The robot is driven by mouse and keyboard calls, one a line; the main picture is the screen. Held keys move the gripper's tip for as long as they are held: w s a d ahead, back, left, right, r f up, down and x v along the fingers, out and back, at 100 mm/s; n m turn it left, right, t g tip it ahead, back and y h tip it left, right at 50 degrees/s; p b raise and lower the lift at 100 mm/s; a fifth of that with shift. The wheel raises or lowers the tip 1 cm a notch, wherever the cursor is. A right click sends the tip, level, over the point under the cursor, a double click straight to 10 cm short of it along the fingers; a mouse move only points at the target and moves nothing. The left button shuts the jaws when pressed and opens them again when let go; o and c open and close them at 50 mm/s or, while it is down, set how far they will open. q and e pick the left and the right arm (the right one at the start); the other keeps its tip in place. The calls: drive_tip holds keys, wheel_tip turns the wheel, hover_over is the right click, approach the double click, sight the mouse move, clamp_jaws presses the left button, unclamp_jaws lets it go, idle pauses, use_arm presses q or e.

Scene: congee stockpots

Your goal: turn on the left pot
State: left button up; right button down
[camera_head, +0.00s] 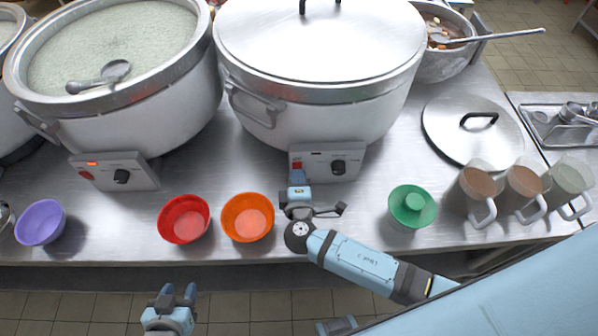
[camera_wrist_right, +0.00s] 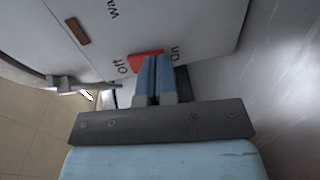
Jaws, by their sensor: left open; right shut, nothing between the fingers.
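An open pot of pale congee (camera_head: 150,110) with a ladle stands at left; its control box (camera_head: 115,172) has a lit orange light. A lidded pot (camera_head: 310,110) stands right of it; its control box (camera_head: 327,163) has a black knob and a red switch. My right gripper (camera_head: 297,175) is shut and empty, fingertips at that red switch. In the right wrist view the closed fingers (camera_wrist_right: 155,75) overlap the red switch (camera_wrist_right: 140,58) between "off" and "on"; contact is unclear. The indicator (camera_wrist_right: 77,31) there looks dark. My left gripper (camera_head: 173,295) is open and empty before the counter.
Purple (camera_head: 40,222), red (camera_head: 184,218) and orange (camera_head: 247,217) bowls line the counter front. A green bowl (camera_head: 411,207), several mugs (camera_head: 470,190) and a loose lid (camera_head: 472,130) stand at right. Another pot shows partly at the far left edge.

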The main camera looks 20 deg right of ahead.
idle(0.4)
drive_tip(key=shift+f, duration=0.1)
drive_tip(key=shift+w+b, duration=0.15)
drive_tip(key=shift+b, duration=0.15)
use_arm(q)
drive_tip(key=shift+s+f, duration=0.1)
drive_tip(key=shift+f, duration=0.2)
